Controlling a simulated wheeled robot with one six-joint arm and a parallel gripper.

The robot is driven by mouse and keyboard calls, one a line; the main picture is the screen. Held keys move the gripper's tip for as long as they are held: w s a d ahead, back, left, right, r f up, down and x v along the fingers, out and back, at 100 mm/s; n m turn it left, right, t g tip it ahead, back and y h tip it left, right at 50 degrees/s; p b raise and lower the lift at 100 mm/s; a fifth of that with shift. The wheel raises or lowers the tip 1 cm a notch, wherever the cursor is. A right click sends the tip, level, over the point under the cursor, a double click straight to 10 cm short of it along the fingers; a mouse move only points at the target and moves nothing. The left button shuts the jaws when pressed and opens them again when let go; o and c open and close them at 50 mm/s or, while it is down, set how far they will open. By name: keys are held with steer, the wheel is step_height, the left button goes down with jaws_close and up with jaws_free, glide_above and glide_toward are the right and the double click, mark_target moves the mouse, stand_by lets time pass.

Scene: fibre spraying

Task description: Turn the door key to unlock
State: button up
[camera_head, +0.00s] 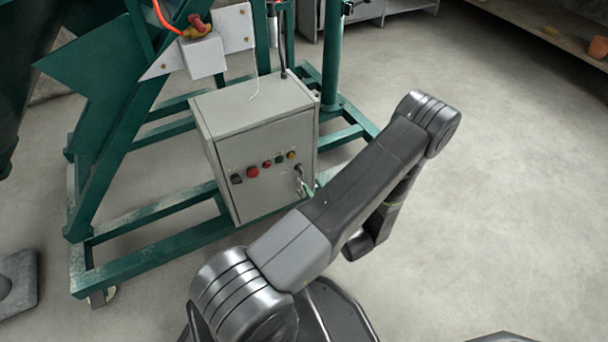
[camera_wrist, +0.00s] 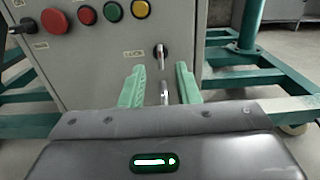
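The grey control box (camera_head: 265,140) is mounted on a green frame, with its door facing my arm. A silver key (camera_wrist: 160,53) sits in the lock on the door, beside a small label. A second shiny metal piece (camera_wrist: 165,92) shows below it, between my fingers. In the head view the key (camera_head: 299,169) is small, at the door's right side. My gripper (camera_wrist: 159,67) has two pale green fingers, spread apart either side of and just below the key in the wrist view. They do not visibly touch it. In the head view my arm hides most of the gripper.
A black rotary switch (camera_wrist: 25,27), a red button (camera_wrist: 55,20) and several smaller coloured lights line the door left of the key. Green frame beams (camera_wrist: 275,75) run beside and below the box. Open concrete floor (camera_head: 510,200) lies to the right.

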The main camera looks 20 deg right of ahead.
mark_target(303, 172)
steer(key=w, duration=0.4)
steer(key=w+b, duration=0.1)
steer(key=w, duration=0.2)
steer(key=shift+a, duration=0.3)
jaws_close()
